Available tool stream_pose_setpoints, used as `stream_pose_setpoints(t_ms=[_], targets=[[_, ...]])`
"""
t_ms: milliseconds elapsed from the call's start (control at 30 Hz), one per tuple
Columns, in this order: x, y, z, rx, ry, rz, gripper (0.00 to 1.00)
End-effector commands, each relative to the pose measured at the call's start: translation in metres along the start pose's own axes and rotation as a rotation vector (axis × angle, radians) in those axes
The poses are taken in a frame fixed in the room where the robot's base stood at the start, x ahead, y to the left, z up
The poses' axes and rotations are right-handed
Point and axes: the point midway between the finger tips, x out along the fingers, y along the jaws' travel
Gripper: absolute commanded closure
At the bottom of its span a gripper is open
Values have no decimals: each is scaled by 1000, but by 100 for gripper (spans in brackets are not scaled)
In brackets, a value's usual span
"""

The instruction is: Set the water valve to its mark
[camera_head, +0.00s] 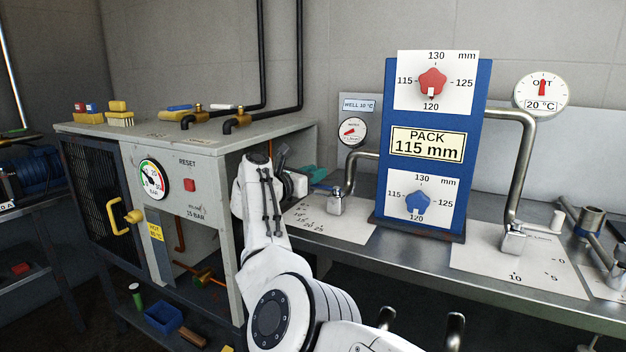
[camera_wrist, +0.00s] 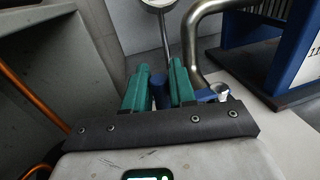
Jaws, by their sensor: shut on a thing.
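My gripper (camera_wrist: 160,66) has teal fingers. In the wrist view they are shut on the blue lever (camera_wrist: 159,92) of the water valve, which runs right toward the bent metal pipe's foot (camera_wrist: 221,91). The mark cannot be made out. A small round dial (camera_head: 352,131) with a red needle hangs above, near a "WELL 10 °C" sign (camera_head: 359,104).
A blue panel (camera_head: 478,110) with red (camera_head: 432,81) and blue knobs (camera_head: 419,203) stands right of the valve. A second valve (camera_head: 513,241) and plate are farther right, below a round "OUT 20 °C" dial (camera_head: 541,92). A grey cabinet (camera_head: 205,210) stands close left of my arm.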

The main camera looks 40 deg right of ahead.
Motion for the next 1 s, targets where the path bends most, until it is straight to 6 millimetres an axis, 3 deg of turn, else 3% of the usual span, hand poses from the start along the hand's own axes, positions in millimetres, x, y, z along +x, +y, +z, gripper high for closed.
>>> stream_pose_setpoints(t_ms=[333,367,533,833,1000], targets=[[1,1,3,3,-4,3,100],[1,1,3,3,-4,3,73],[0,0,2,2,-3,2,57],[-2,1,1,1,-1,2,56],[-21,1,2,2,-1,3,56]])
